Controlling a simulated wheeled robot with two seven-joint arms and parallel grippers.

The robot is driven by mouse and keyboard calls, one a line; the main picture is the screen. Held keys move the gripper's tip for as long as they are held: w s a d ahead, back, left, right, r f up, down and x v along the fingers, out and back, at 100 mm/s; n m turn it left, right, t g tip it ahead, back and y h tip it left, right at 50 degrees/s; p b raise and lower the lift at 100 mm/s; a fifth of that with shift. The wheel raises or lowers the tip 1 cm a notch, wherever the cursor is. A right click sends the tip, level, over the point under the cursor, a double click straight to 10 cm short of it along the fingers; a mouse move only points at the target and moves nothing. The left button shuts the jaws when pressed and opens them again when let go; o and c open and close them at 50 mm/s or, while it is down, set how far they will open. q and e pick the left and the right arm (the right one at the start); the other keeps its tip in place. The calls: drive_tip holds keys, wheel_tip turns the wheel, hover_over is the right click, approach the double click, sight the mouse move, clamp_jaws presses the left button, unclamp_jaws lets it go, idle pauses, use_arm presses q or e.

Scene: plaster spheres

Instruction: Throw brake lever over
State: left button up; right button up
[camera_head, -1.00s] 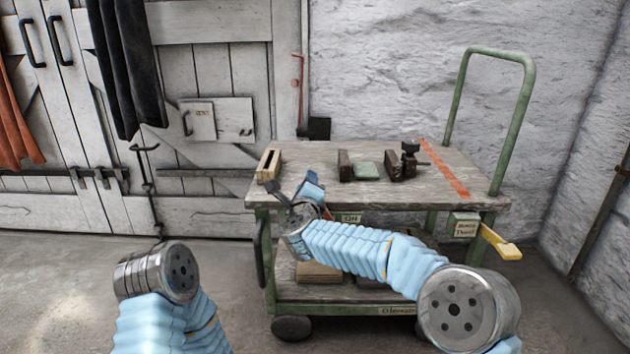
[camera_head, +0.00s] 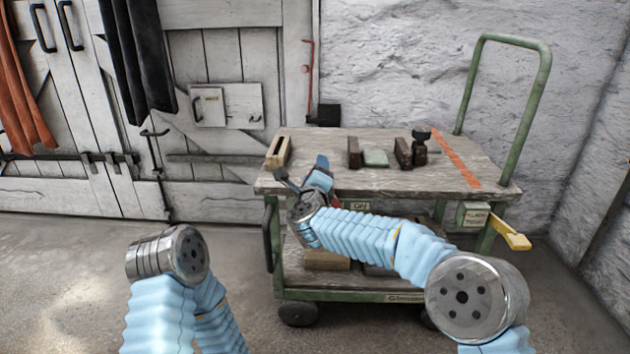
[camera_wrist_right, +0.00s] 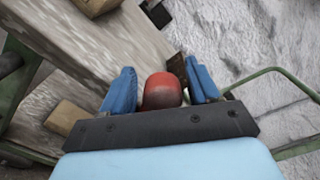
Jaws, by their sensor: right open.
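A yellow lever (camera_head: 510,235) sticks out at the right end of the green-framed cart, beside a labelled box (camera_head: 474,216). A red rounded knob (camera_wrist_right: 162,92) shows in the right wrist view between the blue fingers of my right gripper (camera_wrist_right: 160,78). The fingers are open on either side of it; I cannot tell whether they touch it or what it is fixed to. In the head view my right gripper (camera_head: 303,174) is at the front left edge of the cart top, and the knob is not clear there. My left gripper is out of view; only arm links show.
The wooden cart top (camera_head: 330,181) carries dark blocks (camera_head: 354,153), a green block (camera_head: 375,158) and a slotted wooden block (camera_head: 278,152). A tall green push handle (camera_head: 549,90) rises at the right. Doors stand behind at left; floor is clear front left.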

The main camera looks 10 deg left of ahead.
drive_tip(key=s+d+b, duration=0.1)
drive_tip(key=s+d, duration=0.1)
drive_tip(key=s, duration=1.1)
drive_tip(key=shift+s, duration=0.15)
drive_tip(key=shift+d, duration=0.1)
drive_tip(key=s+d+f+n+g+p, duration=0.1)
drive_tip(key=d+f+n+g+p, duration=0.25)
drive_tip(key=f, duration=0.55)
drive_tip(key=s+d+f+n+g+y, duration=0.1)
drive_tip(key=s+d+f+n+g, duration=0.1)
drive_tip(key=d+f+n, duration=0.55)
drive_tip(key=s+d+f+n+g+p, duration=0.1)
drive_tip(key=d+f+n+g+p, duration=0.2)
drive_tip(key=f, duration=0.8)
drive_tip(key=s+d+f+n+g+p, duration=0.1)
drive_tip(key=s+d+f+n+g, duration=0.2)
drive_tip(key=s, duration=0.9)
drive_tip(key=s+d+f+n+g+p, duration=0.1)
drive_tip(key=s+d+f+n+g, duration=0.2)
drive_tip(key=s+d+f+g, duration=0.2)
drive_tip(key=s+d+f, duration=0.3)
drive_tip(key=s, duration=0.3)
drive_tip(key=shift+s, duration=0.35)
